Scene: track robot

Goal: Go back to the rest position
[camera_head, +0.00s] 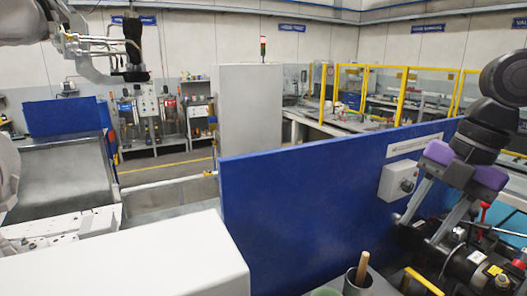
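My gripper (420,232) is at the right of the head view, at the end of my dark arm. It has purple finger bases and two grey fingers pointing down and to the left. The fingertips are apart, and I see nothing clearly held between them. The fingers are in front of the right part of a blue panel (300,205), close above a black cylindrical device (470,262) with a yellow label. I cannot tell whether they touch anything.
A grey switch box (397,182) is on the blue panel. A dark cup (357,283) with a wooden handle stands at the bottom, beside a green round thing (325,291). A white machine surface (130,265) fills the lower left. Red-handled tools (487,208) are at the right.

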